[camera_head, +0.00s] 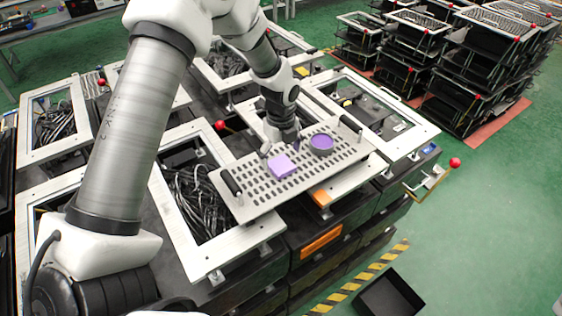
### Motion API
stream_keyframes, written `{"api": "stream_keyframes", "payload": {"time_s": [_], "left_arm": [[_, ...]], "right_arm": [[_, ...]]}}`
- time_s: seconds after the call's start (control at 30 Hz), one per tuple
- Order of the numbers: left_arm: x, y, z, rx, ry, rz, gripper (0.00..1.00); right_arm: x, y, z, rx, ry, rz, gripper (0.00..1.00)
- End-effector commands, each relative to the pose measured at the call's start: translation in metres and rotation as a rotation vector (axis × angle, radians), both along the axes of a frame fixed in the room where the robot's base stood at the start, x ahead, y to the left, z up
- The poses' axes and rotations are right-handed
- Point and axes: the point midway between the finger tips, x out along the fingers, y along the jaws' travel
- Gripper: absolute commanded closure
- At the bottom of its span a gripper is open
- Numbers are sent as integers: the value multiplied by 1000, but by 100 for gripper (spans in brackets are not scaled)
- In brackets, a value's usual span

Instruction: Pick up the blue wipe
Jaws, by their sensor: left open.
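The wipe (281,167) looks like a flat lavender-blue square. It lies on a perforated metal tray (252,202) with black handles. A round purple piece (322,142) sits on the same tray to the right of the wipe. My right gripper is not in view.
The tray rests across metal-framed black fixtures (161,194) holding dark cables. Red-knobbed levers (454,163) stick out at the sides. Stacked racks (480,70) stand at the back right. A black open bin (388,296) is on the green floor, which is clear at right.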

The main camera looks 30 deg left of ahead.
Motion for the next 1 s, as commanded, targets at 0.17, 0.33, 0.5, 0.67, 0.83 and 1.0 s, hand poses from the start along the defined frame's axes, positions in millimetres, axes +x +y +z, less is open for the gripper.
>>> {"api": "stream_keyframes", "payload": {"time_s": [0.17,0.33,0.5,0.67,0.83,1.0], "left_arm": [[0,0,-20,1,0,-1,3],[0,0,-22,1,-1,-1,3],[0,0,-22,1,-1,-1,41],[0,0,-22,1,-1,-1,47],[0,0,-22,1,-1,-1,50],[0,0,-19,0,-2,-1,50]], "right_arm": [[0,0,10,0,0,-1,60],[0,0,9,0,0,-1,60],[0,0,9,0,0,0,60],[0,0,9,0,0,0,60],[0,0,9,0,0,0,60],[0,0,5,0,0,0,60]]}}
